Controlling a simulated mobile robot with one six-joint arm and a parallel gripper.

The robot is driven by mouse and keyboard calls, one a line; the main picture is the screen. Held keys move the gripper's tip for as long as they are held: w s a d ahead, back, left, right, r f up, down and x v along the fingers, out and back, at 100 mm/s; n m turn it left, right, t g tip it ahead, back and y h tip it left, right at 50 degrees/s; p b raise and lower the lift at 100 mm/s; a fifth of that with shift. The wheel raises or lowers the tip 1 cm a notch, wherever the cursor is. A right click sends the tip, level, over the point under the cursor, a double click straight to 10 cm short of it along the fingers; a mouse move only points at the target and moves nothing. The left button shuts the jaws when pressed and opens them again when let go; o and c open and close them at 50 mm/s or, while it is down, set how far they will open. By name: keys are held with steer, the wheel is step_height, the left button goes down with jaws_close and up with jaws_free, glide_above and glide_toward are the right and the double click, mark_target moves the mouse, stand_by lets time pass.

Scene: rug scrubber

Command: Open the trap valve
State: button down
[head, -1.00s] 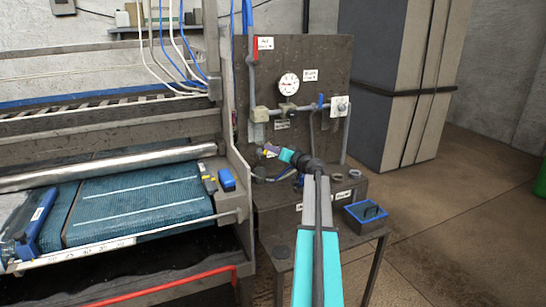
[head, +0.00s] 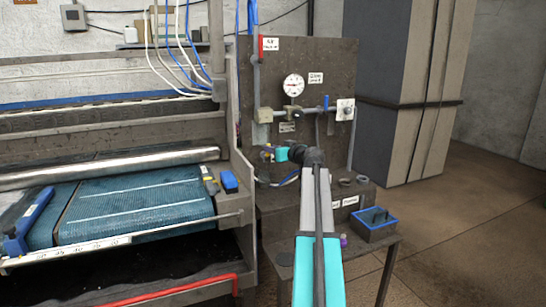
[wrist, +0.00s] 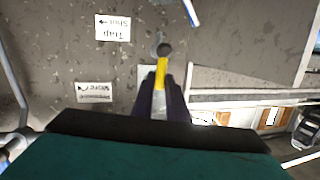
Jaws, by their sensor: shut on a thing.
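The trap valve's yellow lever (wrist: 162,72) shows in the wrist view, running up to a dark round pivot on the grey panel. My gripper (wrist: 161,90) has its dark fingers closed around the lever's lower part. A white label reading "Trap Shut" with an arrow (wrist: 113,27) is on the panel left of the lever; it appears upside down. In the head view my gripper (head: 267,154) is at the lower left of the upright panel (head: 325,80), and a small bit of yellow shows at its tip. The rest of the valve is hidden there.
A pressure gauge (head: 293,85) and a pipe with fittings are on the panel above my gripper. The scrubber with its blue belt (head: 140,205) stands close on the left. A blue-rimmed tray (head: 372,224) is on the bench at right. Open floor lies further right.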

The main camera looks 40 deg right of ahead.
steer(key=shift+w+a+n+b, duration=0.1)
steer(key=shift+a+n+b, duration=0.15)
steer(key=shift+n+b, duration=0.25)
steer(key=c, duration=1.7)
jaws_free()
steer(key=shift+c, duration=0.2)
steer(key=v, duration=1.3)
steer(key=shift+s+a+r, duration=0.2)
steer(key=shift+s+r, duration=0.05)
steer(key=shift+s, duration=0.1)
steer(key=shift+s, duration=0.1)
steer(key=b+v, duration=0.1)
steer(key=v, duration=0.7)
steer(key=shift+s, duration=0.35)
steer(key=shift+a+r, duration=0.1)
steer(key=shift+a, duration=0.05)
